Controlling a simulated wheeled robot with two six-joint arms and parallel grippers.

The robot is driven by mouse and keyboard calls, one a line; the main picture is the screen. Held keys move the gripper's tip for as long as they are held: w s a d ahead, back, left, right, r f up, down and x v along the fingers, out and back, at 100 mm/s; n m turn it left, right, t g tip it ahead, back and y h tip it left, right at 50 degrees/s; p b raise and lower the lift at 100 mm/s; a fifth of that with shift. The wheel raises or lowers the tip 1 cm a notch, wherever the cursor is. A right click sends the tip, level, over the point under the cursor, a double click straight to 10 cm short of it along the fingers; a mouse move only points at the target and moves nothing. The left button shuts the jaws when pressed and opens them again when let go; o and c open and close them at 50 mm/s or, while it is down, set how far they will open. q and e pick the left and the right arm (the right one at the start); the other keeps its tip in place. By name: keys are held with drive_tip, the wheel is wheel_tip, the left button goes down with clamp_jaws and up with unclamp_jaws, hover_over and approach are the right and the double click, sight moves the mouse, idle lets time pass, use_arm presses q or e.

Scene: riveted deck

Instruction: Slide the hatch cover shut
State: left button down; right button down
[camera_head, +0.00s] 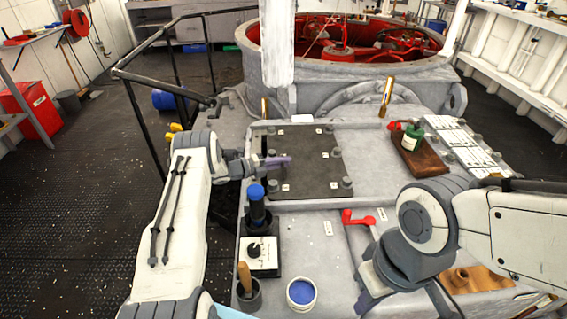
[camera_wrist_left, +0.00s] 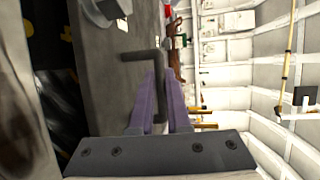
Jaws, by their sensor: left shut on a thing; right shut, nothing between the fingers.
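The hatch cover is a dark flat plate (camera_head: 312,160) lying between rails on the grey deck, in the middle of the head view. My left gripper (camera_head: 288,161) is at the plate's left part, its purple fingers shut on a dark bar handle. In the left wrist view the bent handle (camera_wrist_left: 142,56) runs down between the fingers (camera_wrist_left: 166,105). My right gripper (camera_head: 364,304) is low at the right front, shut and empty, partly cut off by the frame edge. My left gripper hides part of the handle in the head view.
A blue-topped black stick (camera_head: 257,207), a cup with a wooden handle (camera_head: 248,293) and a blue-filled pot (camera_head: 301,293) stand in front. A red lever (camera_head: 357,218) lies right of them. A green bottle (camera_head: 411,138) stands on a wooden block (camera_head: 420,160).

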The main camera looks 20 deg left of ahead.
use_arm(q)
drive_tip(key=s+a+b, duration=0.2)
drive_tip(key=a+b, duration=0.1)
drive_tip(key=a, duration=0.3)
drive_tip(key=shift+s+a, duration=0.25)
drive_tip(key=shift+a, duration=0.05)
drive_tip(key=c, duration=0.9)
unclamp_jaws()
drive_tip(key=shift+a, duration=0.1)
drive_tip(key=b+v, duration=0.1)
drive_tip(key=v, duration=0.9)
drive_tip(key=shift+s+r, duration=0.15)
